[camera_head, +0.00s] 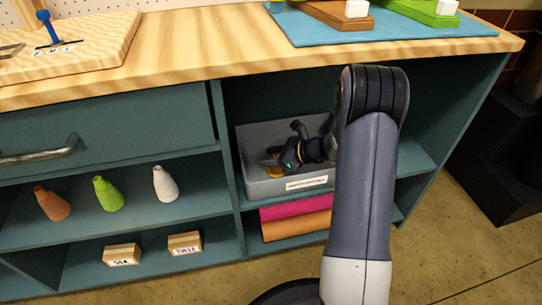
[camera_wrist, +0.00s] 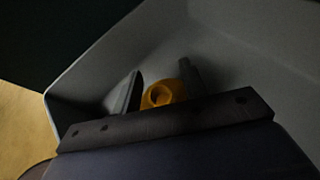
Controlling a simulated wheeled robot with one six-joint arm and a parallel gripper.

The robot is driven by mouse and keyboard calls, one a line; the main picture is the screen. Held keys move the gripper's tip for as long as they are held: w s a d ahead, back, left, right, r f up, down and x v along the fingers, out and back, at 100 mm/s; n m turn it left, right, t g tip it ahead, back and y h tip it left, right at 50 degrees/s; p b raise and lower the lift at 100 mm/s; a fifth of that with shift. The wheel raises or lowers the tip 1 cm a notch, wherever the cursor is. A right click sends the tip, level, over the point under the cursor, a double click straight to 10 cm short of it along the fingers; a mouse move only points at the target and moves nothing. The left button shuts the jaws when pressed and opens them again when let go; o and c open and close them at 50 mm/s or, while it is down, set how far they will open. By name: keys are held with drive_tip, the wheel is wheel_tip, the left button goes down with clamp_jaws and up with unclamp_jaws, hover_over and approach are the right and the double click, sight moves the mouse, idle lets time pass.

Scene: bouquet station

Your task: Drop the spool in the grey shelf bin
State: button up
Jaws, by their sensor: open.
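The grey shelf bin (camera_head: 262,187) stands on a shelf of the teal cabinet, with a white label on its front. In the wrist view its pale inner wall (camera_wrist: 88,70) surrounds the view. My gripper (camera_head: 278,157) reaches into the bin from the right. Its jaws are open, with one finger on each side of the spool in the wrist view (camera_wrist: 160,82). The yellow-orange spool (camera_wrist: 163,94) is inside the bin, its hole facing the camera. It shows only as a small patch in the head view (camera_head: 273,171). I cannot tell whether it touches a finger.
Pink and orange rolls (camera_head: 297,209) lie below the bin. Brown, green and white cones (camera_head: 107,194) and two small labelled boxes (camera_head: 122,254) are on shelves to the left. The wooden worktop (camera_head: 190,50) is above. My arm covers the bin's right part.

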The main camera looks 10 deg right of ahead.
drive_tip(key=shift+r, duration=0.15)
drive_tip(key=shift+s+d+r+p, duration=0.1)
drive_tip(key=shift+d+r+p, duration=0.1)
drive_tip(key=shift+p, duration=0.1)
drive_tip(key=p+v, duration=0.3)
drive_tip(key=v, duration=0.8)
drive_tip(key=shift+s+d, duration=0.15)
drive_tip(key=shift+s, duration=0.05)
drive_tip(key=shift+r, duration=0.1)
drive_tip(key=shift+c, duration=0.5)
